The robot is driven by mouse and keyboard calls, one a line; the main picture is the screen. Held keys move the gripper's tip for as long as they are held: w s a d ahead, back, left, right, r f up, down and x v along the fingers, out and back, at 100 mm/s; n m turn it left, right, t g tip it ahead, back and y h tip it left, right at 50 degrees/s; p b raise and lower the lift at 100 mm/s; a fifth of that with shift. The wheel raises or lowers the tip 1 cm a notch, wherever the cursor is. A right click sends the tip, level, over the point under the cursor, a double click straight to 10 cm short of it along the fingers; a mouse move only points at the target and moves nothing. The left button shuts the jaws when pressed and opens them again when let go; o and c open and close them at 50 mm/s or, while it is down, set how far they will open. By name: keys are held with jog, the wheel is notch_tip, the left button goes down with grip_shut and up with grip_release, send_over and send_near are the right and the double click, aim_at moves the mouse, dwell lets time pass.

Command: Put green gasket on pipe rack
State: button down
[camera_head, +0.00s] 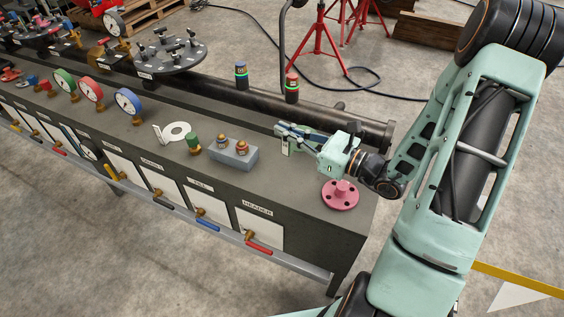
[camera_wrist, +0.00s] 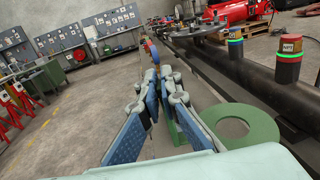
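The green gasket (camera_wrist: 243,126) is a flat ring in the wrist view, just right of my gripper (camera_wrist: 160,84). A green upright strip (camera_wrist: 175,130) shows between my fingers, and they appear shut on it. The ring's join to the strip is hidden by the right finger. In the head view my gripper (camera_head: 288,133) is above the right part of the bench, pointing left, and the ring cannot be made out there. The long dark pipe (camera_head: 335,118) runs behind the bench top. Which part is the pipe rack is not clear.
Two banded posts, one blue-topped (camera_head: 241,75) and one red-topped (camera_head: 291,87), stand by the pipe. A grey block with brass fittings (camera_head: 233,154), a white ring (camera_head: 174,132), a pink flange (camera_head: 340,194) and gauges (camera_head: 128,101) crowd the bench top (camera_head: 300,196).

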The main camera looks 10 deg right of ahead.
notch_tip(320, 180, down, 6)
jog(key=a+n+g+y+b, duration=0.1)
jog(key=g+b, duration=0.1)
jog(key=b, duration=0.4)
jog(key=shift+s+n+y, duration=0.4)
jog(key=shift+s, duration=0.05)
notch_tip(320, 180, down, 7)
jog(key=b, duration=0.6)
jog(key=shift+f+b, duration=0.15)
jog(key=shift+b, duration=0.15)
jog(key=shift+f, duration=0.4)
jog(key=shift+f+b, duration=0.15)
jog(key=shift+b, duration=0.15)
jog(key=c, duration=2.1)
grip_release()
